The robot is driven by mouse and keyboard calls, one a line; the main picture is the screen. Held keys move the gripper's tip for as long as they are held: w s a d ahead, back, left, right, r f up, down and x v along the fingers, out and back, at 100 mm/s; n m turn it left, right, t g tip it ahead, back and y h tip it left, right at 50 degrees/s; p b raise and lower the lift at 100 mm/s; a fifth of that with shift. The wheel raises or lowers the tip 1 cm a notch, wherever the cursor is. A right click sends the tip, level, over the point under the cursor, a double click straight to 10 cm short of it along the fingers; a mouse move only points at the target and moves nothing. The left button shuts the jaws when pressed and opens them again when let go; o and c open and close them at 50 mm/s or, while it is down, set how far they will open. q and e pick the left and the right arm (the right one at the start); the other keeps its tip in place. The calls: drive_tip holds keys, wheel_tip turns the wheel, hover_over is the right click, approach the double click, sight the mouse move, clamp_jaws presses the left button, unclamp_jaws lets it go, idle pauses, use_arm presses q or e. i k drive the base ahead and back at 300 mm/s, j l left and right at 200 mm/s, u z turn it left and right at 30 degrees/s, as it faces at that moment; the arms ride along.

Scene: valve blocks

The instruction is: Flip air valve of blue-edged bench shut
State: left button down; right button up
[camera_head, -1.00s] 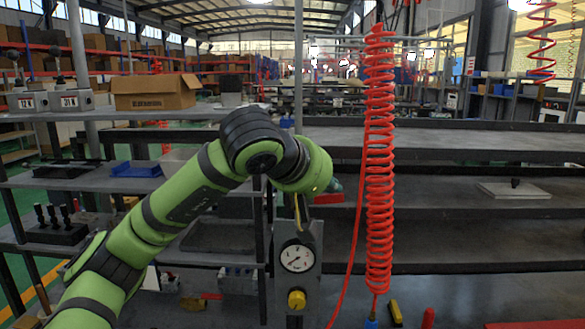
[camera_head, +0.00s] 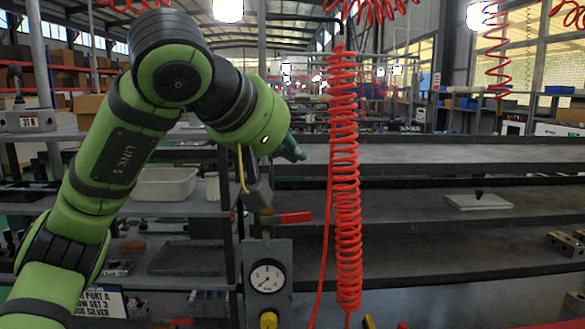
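A grey panel (camera_head: 252,263) with a round white gauge (camera_head: 267,279) and a yellow knob (camera_head: 269,320) stands at the lower middle. Just above it is a valve with a red lever (camera_head: 296,217), which lies about level and points right. My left arm reaches in from the left, bent at the top. My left gripper (camera_head: 258,194) hangs from its end just above the valve, left of the red lever. Its fingers are small and dark, so their opening and any contact are unclear. No blue bench edge is recognisable. My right gripper is out of view.
A red coiled hose (camera_head: 345,180) hangs close to the right of the lever. Grey shelves (camera_head: 430,155) run behind. A white tray (camera_head: 163,184) sits on the left shelf, and a sign (camera_head: 101,302) is at the lower left. A pale plate (camera_head: 478,201) lies at the right.

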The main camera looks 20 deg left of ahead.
sight(294, 218)
drive_tip(key=k+l, duration=0.3)
drive_tip(key=k, duration=0.15)
drive_tip(key=k+l, duration=0.25)
drive_tip(key=k, duration=0.25)
drive_tip(key=k+l, duration=0.3)
drive_tip(key=k, duration=0.15)
